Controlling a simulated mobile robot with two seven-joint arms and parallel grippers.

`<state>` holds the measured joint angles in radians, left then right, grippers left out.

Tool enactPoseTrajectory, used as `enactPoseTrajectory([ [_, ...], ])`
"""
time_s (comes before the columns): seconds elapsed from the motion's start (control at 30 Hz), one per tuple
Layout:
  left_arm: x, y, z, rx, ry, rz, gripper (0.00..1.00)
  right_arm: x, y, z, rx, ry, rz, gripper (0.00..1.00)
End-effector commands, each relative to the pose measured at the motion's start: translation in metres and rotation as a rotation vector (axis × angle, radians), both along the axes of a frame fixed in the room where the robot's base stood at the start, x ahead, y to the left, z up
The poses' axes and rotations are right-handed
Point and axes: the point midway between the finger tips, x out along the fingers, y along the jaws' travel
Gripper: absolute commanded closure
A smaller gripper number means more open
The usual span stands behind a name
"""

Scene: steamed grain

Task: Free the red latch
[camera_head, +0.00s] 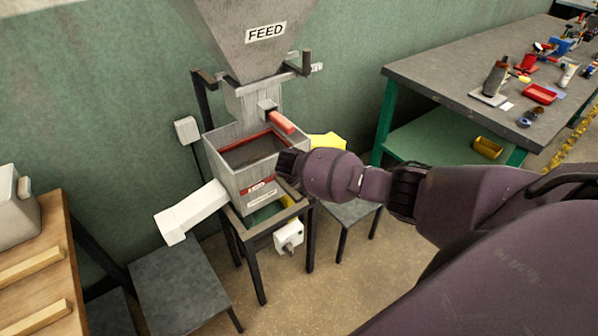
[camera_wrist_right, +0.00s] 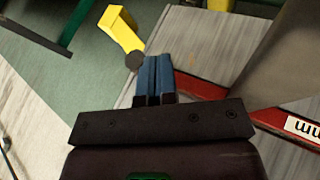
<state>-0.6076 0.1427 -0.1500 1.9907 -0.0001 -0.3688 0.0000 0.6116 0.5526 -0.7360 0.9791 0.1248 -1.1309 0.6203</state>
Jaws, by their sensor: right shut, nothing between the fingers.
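A red bar-like piece (camera_head: 282,122) sticks out at the chute under the grey hopper in the head view; it looks like the latch, but I cannot be sure. Below it stands an open grey metal box (camera_head: 232,180) with a red band inside its rim. My right gripper (camera_wrist_right: 155,78) is shut and empty, its blue fingertips together in the right wrist view. In the head view my right arm reaches from the right to the box's right side, and its fingers are hard to make out there. The red band (camera_wrist_right: 200,88) passes beside the fingertips. My left gripper is out of view.
The hopper (camera_head: 225,45) marked FEED hangs above the box. A yellow part (camera_head: 327,141) sits behind my wrist; a yellow piece (camera_wrist_right: 122,30) also shows in the wrist view. A white spout (camera_head: 190,212) slopes left. A workbench (camera_head: 440,75) with tools stands right.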

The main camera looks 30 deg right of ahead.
Motion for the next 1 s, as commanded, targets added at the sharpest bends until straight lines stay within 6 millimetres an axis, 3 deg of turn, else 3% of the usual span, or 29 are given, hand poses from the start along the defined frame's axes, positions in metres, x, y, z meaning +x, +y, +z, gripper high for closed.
enactPoseTrajectory([
  [0.27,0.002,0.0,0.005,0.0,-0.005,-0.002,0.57,-0.003,0.004,0.007,0.001,-0.002,0.001,1.0],
  [0.6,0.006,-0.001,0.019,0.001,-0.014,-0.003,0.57,-0.022,0.029,0.044,0.002,-0.001,0.002,1.0],
  [1.0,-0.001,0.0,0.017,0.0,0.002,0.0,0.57,-0.04,0.053,0.079,0.0,-0.001,0.001,1.0],
])
